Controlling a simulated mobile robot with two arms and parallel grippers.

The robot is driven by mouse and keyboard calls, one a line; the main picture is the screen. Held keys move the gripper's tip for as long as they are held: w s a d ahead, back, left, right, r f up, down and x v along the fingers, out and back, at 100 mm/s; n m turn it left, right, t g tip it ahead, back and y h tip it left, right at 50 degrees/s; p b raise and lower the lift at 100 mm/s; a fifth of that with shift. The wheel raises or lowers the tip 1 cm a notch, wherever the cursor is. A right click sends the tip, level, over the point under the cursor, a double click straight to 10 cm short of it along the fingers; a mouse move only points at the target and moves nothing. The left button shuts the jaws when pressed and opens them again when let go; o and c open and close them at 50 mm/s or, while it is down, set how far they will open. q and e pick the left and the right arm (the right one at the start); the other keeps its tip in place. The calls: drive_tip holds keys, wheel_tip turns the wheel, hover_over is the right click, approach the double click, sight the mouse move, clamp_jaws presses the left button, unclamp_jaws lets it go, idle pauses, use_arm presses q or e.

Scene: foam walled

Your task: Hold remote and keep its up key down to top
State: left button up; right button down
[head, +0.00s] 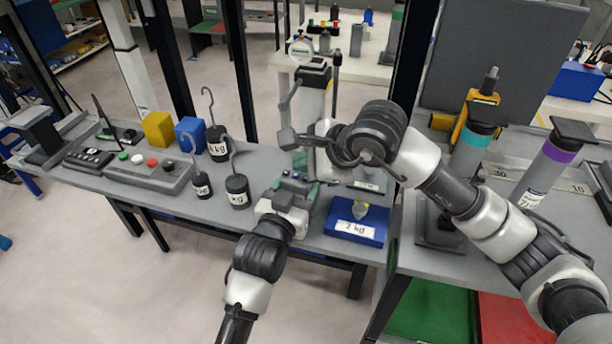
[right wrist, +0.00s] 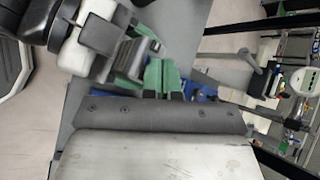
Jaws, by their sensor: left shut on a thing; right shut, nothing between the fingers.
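My left gripper (head: 293,186) is over the front of the grey bench, shut on a small dark thing that I take to be the remote. The grippers largely cover it, and its keys cannot be made out. In the right wrist view a dark grey piece (right wrist: 147,50) shows beside the left gripper's green fingers. My right gripper (right wrist: 162,76) is shut, its green fingers together and close to the left gripper and the held thing. I cannot tell whether it touches a key.
Hooked black weights (head: 237,190), a blue cube (head: 190,134), a yellow cube (head: 158,128) and a button box (head: 148,170) stand to the left. A column with a round dial (head: 301,48) rises behind.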

sight(305, 180)
drive_tip(key=shift+f, duration=0.15)
idle(0.6)
drive_tip(key=shift+f, duration=0.3)
drive_tip(key=shift+f, duration=0.3)
idle(0.5)
drive_tip(key=shift+r, duration=0.15)
idle(4.2)
drive_tip(key=shift+r, duration=0.6)
drive_tip(key=shift+r, duration=2.5)
